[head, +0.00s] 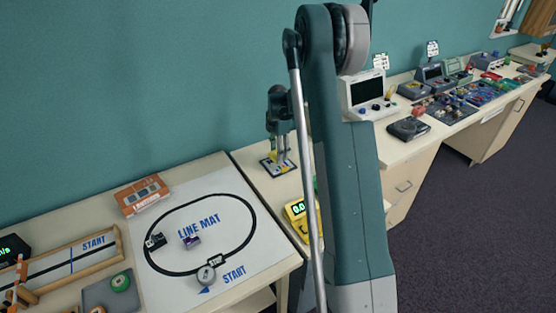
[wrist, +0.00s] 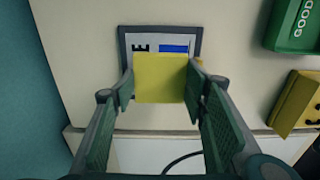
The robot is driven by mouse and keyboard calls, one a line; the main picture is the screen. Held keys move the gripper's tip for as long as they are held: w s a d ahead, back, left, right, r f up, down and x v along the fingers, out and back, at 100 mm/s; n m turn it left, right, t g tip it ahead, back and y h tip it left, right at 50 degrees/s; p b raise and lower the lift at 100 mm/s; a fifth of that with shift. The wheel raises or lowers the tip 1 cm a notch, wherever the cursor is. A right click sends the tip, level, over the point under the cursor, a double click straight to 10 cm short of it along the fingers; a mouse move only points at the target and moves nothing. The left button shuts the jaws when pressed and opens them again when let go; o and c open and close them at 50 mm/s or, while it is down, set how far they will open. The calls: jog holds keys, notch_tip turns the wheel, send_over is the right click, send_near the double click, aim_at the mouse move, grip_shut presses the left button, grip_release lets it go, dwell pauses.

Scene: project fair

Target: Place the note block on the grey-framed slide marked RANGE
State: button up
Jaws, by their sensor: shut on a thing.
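My gripper (wrist: 158,88) is shut on the yellow note block (wrist: 161,76), with one finger on each side of it. In the wrist view the block covers the lower part of the grey-framed slide (wrist: 161,31). Part of a dark letter and a blue bar show on its white face; the rest of the marking is hidden. In the head view my gripper (head: 279,152) points down over the slide (head: 289,167), with a little yellow of the block between the fingers. I cannot tell whether the block touches the slide.
A green box marked GOOD (wrist: 292,27) and a yellow object (wrist: 296,103) lie to the right in the wrist view. The head view shows a yellow meter (head: 301,218) partly behind my arm, and a line mat (head: 227,185) on the table at left. Pale tabletop surrounds the slide.

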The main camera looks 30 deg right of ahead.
jog(key=shift+f+b, duration=0.35)
jog(key=shift+f, duration=1.5)
jog(key=shift+f, duration=0.15)
jog(key=o, duration=0.6)
notch_tip(320, 180, up, 12)
jog(key=shift+r+p, duration=0.2)
jog(key=shift+p, duration=0.9)
jog(key=shift+r, duration=0.1)
